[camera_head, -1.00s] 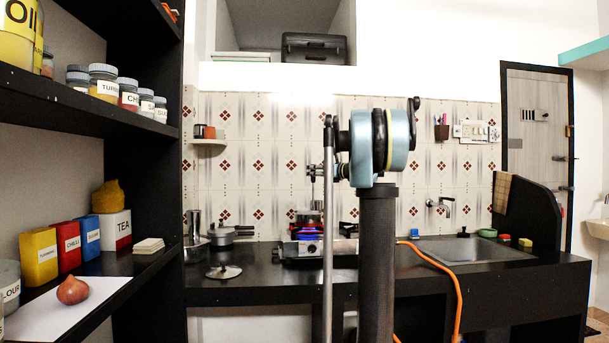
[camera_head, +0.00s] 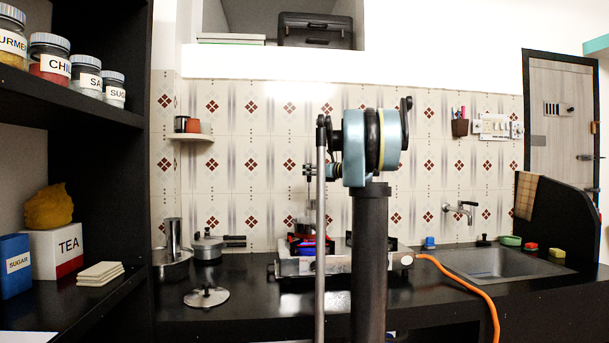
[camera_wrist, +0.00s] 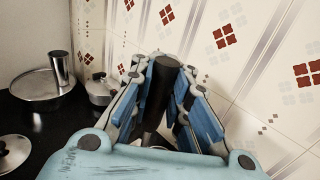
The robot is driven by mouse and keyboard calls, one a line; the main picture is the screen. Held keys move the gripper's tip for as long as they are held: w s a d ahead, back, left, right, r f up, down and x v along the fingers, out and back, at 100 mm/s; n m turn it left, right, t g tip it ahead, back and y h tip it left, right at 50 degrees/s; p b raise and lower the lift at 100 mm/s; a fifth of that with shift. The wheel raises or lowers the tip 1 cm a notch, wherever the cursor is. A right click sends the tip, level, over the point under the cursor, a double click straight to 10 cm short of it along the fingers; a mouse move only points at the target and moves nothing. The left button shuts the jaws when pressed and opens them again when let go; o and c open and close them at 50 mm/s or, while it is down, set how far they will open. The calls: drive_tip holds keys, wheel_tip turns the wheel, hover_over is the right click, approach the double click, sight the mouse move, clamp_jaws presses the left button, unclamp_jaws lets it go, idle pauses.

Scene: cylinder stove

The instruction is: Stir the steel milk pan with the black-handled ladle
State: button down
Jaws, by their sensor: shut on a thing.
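My gripper (camera_wrist: 160,80) is shut around the black handle of the ladle (camera_wrist: 154,100) in the wrist view. The handle stands roughly upright between the blue finger pads; the ladle's lower end is hidden there. In the head view my gripper (camera_head: 309,171) is small and partly behind my own arm, above the stove (camera_head: 295,266). A small steel vessel, seemingly the milk pan (camera_head: 304,227), shows at the stove below my gripper, partly hidden. I cannot tell whether the ladle's bowl is inside it.
Left of the stove are a pressure cooker (camera_head: 207,247), a steel lid (camera_head: 206,297) and a tumbler (camera_head: 172,238) in a wide steel pan (camera_wrist: 36,99). An orange hose (camera_head: 462,283) runs right of the stove, near the sink (camera_head: 500,262). A tiled wall (camera_head: 250,150) stands behind.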

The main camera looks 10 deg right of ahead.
drive_tip(key=shift+w+f, duration=0.2)
drive_tip(key=shift+f, duration=2.6)
drive_tip(key=shift+w+f, duration=0.15)
drive_tip(key=shift+f, duration=2.6)
drive_tip(key=shift+d, duration=0.1)
